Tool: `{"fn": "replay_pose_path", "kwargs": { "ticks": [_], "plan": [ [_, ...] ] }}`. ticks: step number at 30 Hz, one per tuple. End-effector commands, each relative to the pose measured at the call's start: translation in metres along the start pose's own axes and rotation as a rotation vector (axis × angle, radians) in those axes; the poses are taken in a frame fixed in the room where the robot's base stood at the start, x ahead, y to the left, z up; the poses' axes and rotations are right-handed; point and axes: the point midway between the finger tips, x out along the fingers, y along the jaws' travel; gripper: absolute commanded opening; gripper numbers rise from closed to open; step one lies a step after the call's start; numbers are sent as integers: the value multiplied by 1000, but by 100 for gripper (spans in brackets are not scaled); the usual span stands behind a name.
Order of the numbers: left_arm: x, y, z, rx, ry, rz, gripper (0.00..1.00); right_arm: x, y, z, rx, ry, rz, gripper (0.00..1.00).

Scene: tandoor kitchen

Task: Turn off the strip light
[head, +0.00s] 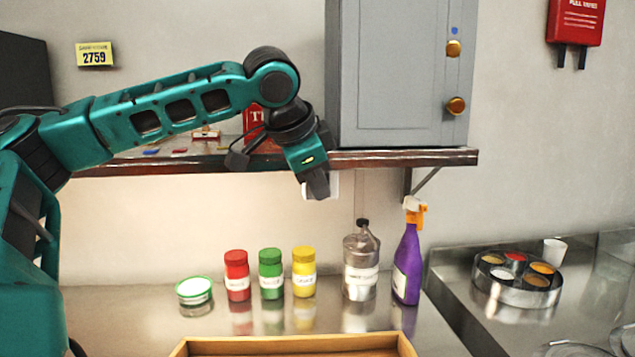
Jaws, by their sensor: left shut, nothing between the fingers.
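My left gripper (317,190) points down, shut and empty, just in front of the front edge of the shelf (410,158). A small white piece (333,185), perhaps a switch box, shows behind the fingers below the shelf and is mostly hidden by them. I cannot tell whether the fingers touch it. The strip light itself is not visible. The wall under the shelf (150,215) looks warmly lit. My right gripper is not in view.
Below on the steel counter stand red (237,275), green (271,273) and yellow (304,272) jars, a clear bottle (361,265) and a purple spray bottle (407,265). A grey cabinet (395,80) sits on the shelf. A wooden tray (290,345) is in front.

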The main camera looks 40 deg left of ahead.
Motion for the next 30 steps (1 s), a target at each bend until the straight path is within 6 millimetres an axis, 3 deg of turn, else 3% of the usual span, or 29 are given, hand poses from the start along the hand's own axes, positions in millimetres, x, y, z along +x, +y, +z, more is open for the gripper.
{"fn": "replay_pose_path", "kwargs": {
  "ticks": [10,15,30],
  "plan": [
    [1,-1,0,1,1,-2,0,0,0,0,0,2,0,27],
    [7,-1,3,36,16,-88,0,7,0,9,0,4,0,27],
    [-5,-8,-3,32,16,-89,0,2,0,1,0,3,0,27]
  ]
}}
